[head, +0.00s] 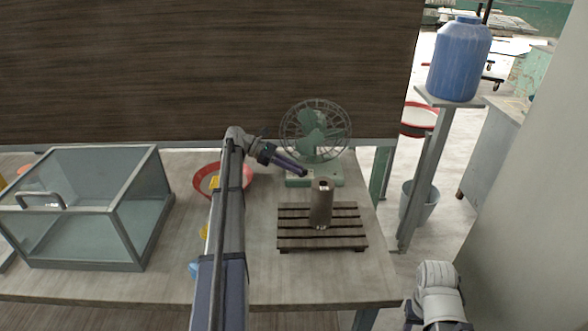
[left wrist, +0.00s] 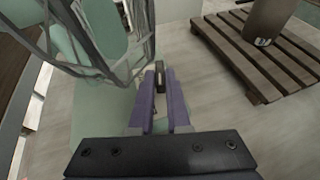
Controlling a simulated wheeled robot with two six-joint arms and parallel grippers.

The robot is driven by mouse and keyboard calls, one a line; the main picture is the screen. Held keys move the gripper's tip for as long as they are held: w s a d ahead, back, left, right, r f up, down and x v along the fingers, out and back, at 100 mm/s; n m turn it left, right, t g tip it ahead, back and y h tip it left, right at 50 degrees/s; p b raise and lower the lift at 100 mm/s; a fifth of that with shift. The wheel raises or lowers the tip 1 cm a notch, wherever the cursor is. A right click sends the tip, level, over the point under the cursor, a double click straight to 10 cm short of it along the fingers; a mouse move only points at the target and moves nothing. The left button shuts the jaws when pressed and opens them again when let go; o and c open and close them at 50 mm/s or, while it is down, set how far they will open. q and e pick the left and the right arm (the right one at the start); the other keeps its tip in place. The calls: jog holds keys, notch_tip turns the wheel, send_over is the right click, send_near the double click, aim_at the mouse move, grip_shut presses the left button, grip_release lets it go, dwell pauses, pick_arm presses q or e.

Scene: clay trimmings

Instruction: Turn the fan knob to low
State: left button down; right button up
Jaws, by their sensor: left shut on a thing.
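The green fan (head: 314,130) with a wire cage stands at the back of the table, on a pale green base (head: 325,176). In the left wrist view its cage (left wrist: 100,45) fills the upper left. My left gripper (head: 303,172) reaches from the left to the front of the base. In the left wrist view my purple fingers (left wrist: 160,88) are shut on the small dark fan knob (left wrist: 160,76). The fingers hide most of the knob, so I cannot tell its setting. My right gripper does not show.
A slatted wooden rack (head: 290,243) with a brown cylinder (head: 321,207) stands just in front of the fan. A red-rimmed bowl (head: 248,186) is partly behind my left arm. A glass case (head: 75,215) stands at left. A blue jar (head: 459,60) is on a stand at right.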

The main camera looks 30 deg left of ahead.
pick_arm(q)
jog(key=c, duration=0.9)
grip_release()
jog(key=shift+a, duration=0.1)
jog(key=p+v, duration=0.3)
jog(key=v, duration=0.4)
jog(key=shift+a+r, duration=0.15)
jog(key=shift+a, duration=0.15)
jog(key=shift+o, duration=0.5)
